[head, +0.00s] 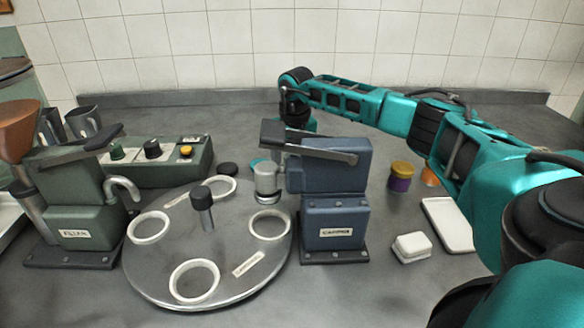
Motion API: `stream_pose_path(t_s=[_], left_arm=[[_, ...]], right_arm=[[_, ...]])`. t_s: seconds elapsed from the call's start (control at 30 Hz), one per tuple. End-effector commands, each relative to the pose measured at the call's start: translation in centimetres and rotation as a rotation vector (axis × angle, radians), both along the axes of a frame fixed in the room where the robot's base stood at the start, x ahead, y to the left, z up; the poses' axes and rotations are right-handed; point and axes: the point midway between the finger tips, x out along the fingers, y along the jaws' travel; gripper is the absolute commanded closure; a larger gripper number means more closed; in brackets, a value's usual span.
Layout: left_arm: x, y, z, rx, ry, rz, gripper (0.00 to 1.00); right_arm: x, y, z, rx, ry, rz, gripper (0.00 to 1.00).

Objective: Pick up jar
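A purple jar with a yellow lid (400,177) stands on the grey worktop, right of the blue capping machine. An orange jar (429,176) stands just right of it, partly hidden by my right arm. My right arm reaches in from the right, and its wrist bends down behind the blue machine. My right gripper (302,122) is mostly hidden there, so its fingers and anything in them cannot be seen. A small teal patch (258,162) shows behind the machine's nozzle; I cannot tell what it is. My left gripper is not in view.
The blue capping machine (335,212) stands beside a round turntable (237,283) with several white rings. A green filling machine (75,205) and a control box (160,172) stand left. A white tray (447,224) and small white block (411,247) lie right.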

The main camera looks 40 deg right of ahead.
Motion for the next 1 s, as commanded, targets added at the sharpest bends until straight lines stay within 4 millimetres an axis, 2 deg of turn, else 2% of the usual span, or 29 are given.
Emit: stream_pose_path(t_s=[0.07,0.5,0.8,1.0], left_arm=[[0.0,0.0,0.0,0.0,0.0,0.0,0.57],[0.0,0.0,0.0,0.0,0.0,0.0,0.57],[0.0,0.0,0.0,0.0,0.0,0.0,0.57],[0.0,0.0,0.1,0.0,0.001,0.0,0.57]], right_arm=[[0.0,0.0,0.0,0.0,0.0,0.0,0.3],[0.0,0.0,0.1,0.0,0.0,-0.001,0.72],[0.0,0.0,0.3,0.0,-0.001,-0.001,0.74],[0.1,-0.1,1.9,0.0,-0.003,-0.001,0.74]])
